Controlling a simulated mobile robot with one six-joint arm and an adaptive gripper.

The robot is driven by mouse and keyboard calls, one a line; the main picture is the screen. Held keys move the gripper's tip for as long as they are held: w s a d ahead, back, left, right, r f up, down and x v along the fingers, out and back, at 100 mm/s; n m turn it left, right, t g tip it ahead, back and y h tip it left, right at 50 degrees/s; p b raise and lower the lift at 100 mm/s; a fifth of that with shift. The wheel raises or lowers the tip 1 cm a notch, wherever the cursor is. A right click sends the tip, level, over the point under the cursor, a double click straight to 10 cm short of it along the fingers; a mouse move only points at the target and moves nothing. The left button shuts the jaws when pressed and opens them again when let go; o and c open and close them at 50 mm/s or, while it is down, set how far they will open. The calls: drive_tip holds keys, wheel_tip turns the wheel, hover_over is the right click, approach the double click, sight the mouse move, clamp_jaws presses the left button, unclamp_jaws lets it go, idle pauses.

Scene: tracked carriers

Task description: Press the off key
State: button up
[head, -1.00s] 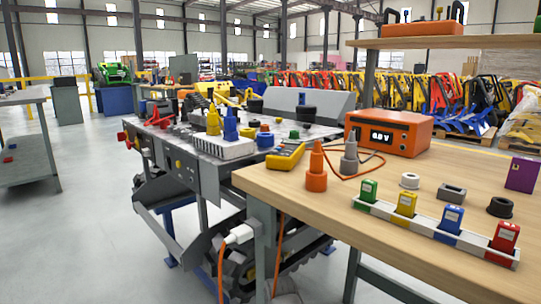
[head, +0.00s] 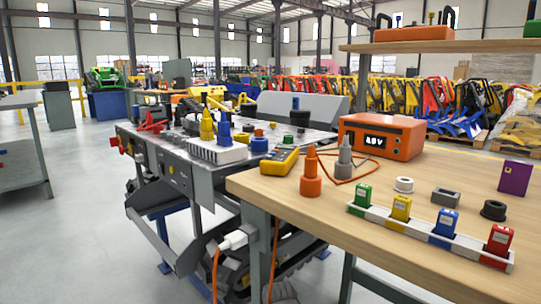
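An orange power unit (head: 408,139) stands at the back of the wooden bench. Its dark front display (head: 375,141) shows white characters that look like "48V" but are hard to read. No key marked off can be made out in the head view. The tracked carrier (head: 203,185) stands left of the bench, with small red and yellow controls on its grey side; their labels are too small to read. My gripper is not in view.
On the wooden bench (head: 335,217) stand an orange probe (head: 311,181), a grey probe (head: 344,163), a yellow meter (head: 280,160) and a white rack (head: 414,233) with coloured blocks. Orange cables hang at its left. The floor (head: 75,235) at left is clear.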

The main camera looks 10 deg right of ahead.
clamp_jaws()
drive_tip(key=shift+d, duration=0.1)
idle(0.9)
